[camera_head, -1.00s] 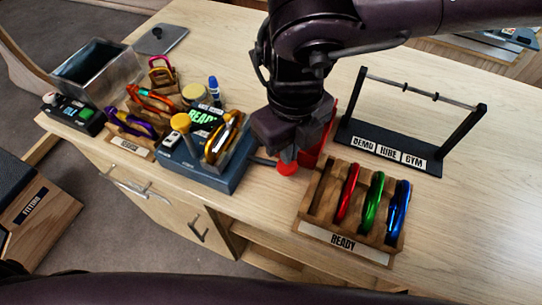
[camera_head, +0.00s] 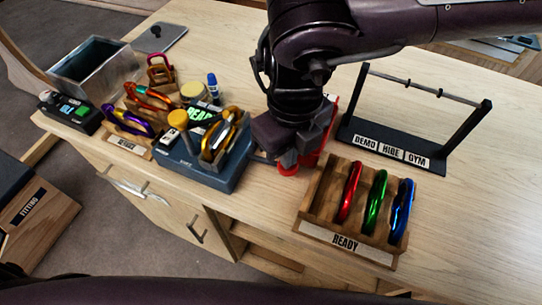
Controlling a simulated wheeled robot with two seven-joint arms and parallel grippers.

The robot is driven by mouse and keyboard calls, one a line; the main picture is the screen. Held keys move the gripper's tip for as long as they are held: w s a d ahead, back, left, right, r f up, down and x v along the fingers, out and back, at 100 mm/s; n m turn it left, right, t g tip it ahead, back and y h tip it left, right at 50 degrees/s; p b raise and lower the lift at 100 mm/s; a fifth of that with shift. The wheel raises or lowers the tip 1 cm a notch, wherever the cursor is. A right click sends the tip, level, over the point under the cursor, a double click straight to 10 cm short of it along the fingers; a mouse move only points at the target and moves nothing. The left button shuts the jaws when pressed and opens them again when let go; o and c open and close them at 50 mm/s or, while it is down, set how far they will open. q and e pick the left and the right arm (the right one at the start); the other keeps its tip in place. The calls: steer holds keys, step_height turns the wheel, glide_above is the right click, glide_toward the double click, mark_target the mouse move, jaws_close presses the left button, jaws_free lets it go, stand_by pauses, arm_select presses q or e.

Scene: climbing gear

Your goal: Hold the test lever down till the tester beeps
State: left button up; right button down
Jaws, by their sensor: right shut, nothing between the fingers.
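The tester is a blue-grey box (camera_head: 203,168) on the wooden table, left of the middle in the head view. Its green-lit screen (camera_head: 202,116) appears to read "READY", partly hidden. A gold and dark carabiner (camera_head: 222,135) stands in its fixture beside a yellow knob (camera_head: 178,119). The test lever, with a red end (camera_head: 287,169), sticks out from the tester's right side. My right gripper (camera_head: 291,157) is shut and empty, pointing down right over the red end and hiding part of it. Contact looks likely, but I cannot tell for certain. My left gripper is not in view.
A wooden rack marked "READY" (camera_head: 346,243) holds red, green and blue carabiners to the right. A black stand with a bar (camera_head: 394,147) is behind it. A rack with more carabiners (camera_head: 122,145), a clear bin (camera_head: 98,70) and a black device (camera_head: 72,112) stand left.

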steer(key=shift+f+b, duration=1.1)
steer(key=shift+f, duration=0.5)
steer(key=shift+r, duration=0.1)
step_height(320, 180, up, 10)
steer(key=p, duration=0.8)
steer(key=shift+f, duration=0.2)
steer(key=shift+f, duration=0.1)
